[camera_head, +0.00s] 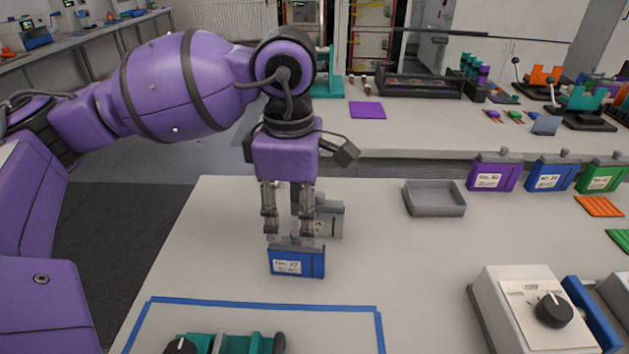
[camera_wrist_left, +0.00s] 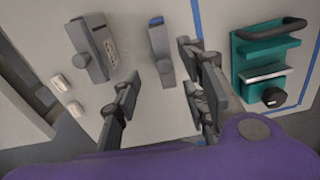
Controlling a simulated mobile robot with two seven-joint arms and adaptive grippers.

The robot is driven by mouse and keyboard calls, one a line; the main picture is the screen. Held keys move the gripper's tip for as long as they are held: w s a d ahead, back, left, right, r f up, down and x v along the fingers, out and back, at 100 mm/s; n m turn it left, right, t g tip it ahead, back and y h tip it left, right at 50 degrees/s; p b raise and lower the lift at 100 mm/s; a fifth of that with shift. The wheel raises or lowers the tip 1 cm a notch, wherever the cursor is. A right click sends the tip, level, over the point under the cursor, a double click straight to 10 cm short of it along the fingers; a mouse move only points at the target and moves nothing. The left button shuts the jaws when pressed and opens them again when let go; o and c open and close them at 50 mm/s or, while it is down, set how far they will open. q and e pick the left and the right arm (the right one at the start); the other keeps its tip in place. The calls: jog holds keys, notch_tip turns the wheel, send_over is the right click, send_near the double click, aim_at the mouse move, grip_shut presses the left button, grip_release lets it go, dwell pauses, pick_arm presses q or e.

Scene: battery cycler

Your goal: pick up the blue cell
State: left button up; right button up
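A blue cell (camera_head: 312,263) with a white label stands upright on the near table, below my left gripper (camera_head: 289,234). The gripper points down with its two fingers apart, and the fingertips show close to the cell's grey top. In the left wrist view, the cell (camera_wrist_left: 161,52) shows edge-on beyond the gap between the open fingers (camera_wrist_left: 160,75). Contact between fingers and cell cannot be made out. Another blue cell (camera_head: 550,176) stands in a row at the back right of the table. My right gripper is out of view.
A grey cell (camera_head: 328,222) stands just behind the near blue cell. An empty grey tray (camera_head: 435,198) is to the right. Blue tape (camera_head: 265,304) outlines an area in front with a teal fixture (camera_head: 235,344). A white device with a dial (camera_head: 520,310) stands front right. Mid-table is clear.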

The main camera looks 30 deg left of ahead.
aim_at(296, 241)
pick_arm(q)
jog(key=shift+s+d+f, duration=0.1)
jog(key=shift+s+f, duration=0.05)
jog(key=shift+f, duration=0.25)
notch_tip(296, 241, down, 7)
jog(key=shift+s+d+f, duration=0.1)
jog(key=shift+c, duration=0.4)
grip_shut()
